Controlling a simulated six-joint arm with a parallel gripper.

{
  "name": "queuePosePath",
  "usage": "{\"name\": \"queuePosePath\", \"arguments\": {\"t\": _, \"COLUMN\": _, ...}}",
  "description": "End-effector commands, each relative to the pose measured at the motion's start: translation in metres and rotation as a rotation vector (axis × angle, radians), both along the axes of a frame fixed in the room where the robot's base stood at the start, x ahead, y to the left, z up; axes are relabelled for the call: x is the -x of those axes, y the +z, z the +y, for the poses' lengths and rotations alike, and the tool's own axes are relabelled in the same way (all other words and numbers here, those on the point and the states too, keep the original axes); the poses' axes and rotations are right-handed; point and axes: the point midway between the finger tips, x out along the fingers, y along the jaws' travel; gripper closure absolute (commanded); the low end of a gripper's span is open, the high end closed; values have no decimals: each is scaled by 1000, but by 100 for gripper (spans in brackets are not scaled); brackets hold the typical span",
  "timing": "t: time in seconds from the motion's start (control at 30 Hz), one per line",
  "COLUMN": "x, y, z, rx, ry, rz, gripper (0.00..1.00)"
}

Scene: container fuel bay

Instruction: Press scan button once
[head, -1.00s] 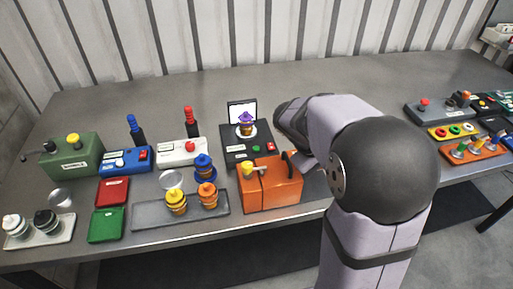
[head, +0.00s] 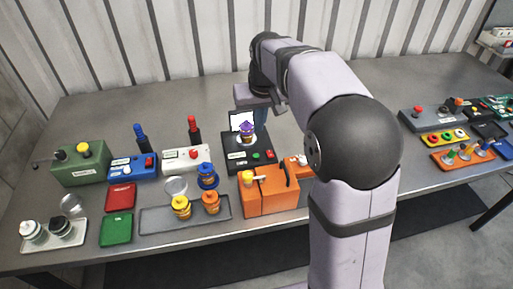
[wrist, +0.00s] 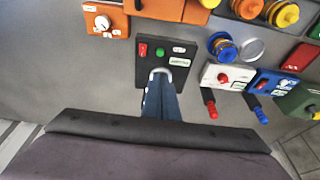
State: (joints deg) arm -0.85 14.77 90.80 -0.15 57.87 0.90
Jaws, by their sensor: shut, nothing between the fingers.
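A black scanner unit (head: 232,157) with a white screen (head: 241,121) stands at the middle of the table. A purple-topped container (head: 246,133) stands on its round white pad. A green button (head: 256,156) and a red button (head: 269,154) are on its front panel. The wrist view also shows the green button (wrist: 160,52) and red button (wrist: 143,47); the labels are too small to read. My gripper (head: 261,122) is shut and empty, with its blue fingers just behind and right of the container. In the wrist view the fingers (wrist: 163,90) hide the container and part of the pad.
An orange box (head: 268,199) with a yellow knob and black handle stands in front of the scanner. A white device (head: 172,161) and blue device (head: 122,169) stand to the left. A grey tray (head: 160,221) holds two containers. Clear table lies behind.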

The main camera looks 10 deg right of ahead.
Motion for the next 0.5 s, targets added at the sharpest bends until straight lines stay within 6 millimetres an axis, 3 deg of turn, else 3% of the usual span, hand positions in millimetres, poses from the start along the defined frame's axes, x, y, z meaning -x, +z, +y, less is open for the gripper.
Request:
{"name": "queuePosePath", "arguments": {"t": 0.33, "x": -1, "y": -4, "z": 0, "rx": 2, "ry": -1, "rz": 2, "gripper": 100}}
{"name": "queuePosePath", "arguments": {"t": 0.5, "x": -4, "y": -17, "z": -1, "rx": 2, "ry": -1, "rz": 5, "gripper": 100}}
